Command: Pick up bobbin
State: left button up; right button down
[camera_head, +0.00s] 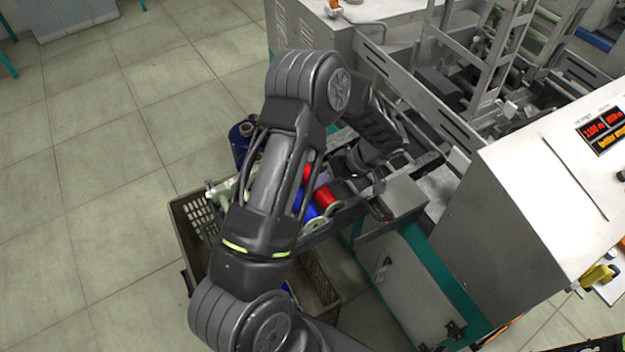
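Several bobbins are partly hidden behind my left arm. A red bobbin (325,198) and a blue bobbin (311,213) lie close together beside the forearm. Another blue bobbin (239,141) shows on the arm's left side. My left gripper (374,192) is at the end of the bent arm, to the right of the red bobbin and over the grey edge of the machine. It looks apart from the red bobbin. Its fingers are dark and small here, so I cannot tell whether they are open. My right gripper is not in view.
A brown crate (186,228) stands on the floor beneath the bobbins, partly covered by my arm. The winding machine (515,195) fills the right, with metal frames and a red display. A yellow object (598,276) is at the right edge. The tiled floor on the left is clear.

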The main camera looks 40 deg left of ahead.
pick_arm(q)
grip_shut()
jog(key=shift+r, duration=0.1)
notch_tip(320, 180, up, 10)
jog(key=shift+f+b, duration=0.1)
jog(key=shift+b, duration=0.85)
